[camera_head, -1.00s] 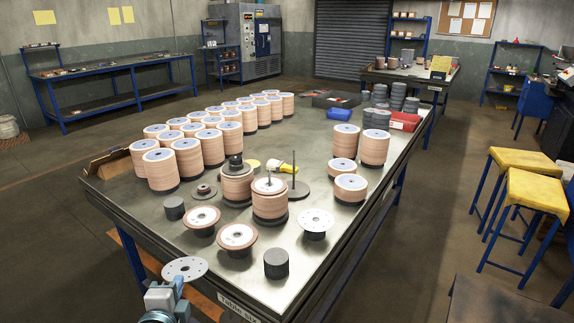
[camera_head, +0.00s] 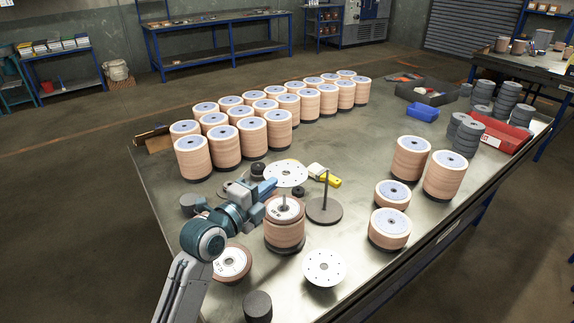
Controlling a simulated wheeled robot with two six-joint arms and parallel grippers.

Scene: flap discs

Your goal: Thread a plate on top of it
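My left gripper (camera_head: 266,190) reaches in from the lower left and is shut on the near edge of a white perforated plate (camera_head: 286,174). The plate is held roughly level, in the air, and appears behind the spindle in the picture. A tan disc stack (camera_head: 285,238) stands on a dark base in front of it, with a short metal pin rising from its pale top. My gripper and arm are up and to the left of this stack, apart from it. Another white perforated plate (camera_head: 324,267) lies to the stack's right front. My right gripper is not in view.
A bare upright post on a round base (camera_head: 325,211) stands just right of the stack. A dark round cap (camera_head: 257,170) shows behind my gripper. Several tan stacks (camera_head: 224,145) fill the table's back left. A dark cylinder (camera_head: 257,306) stands at the front.

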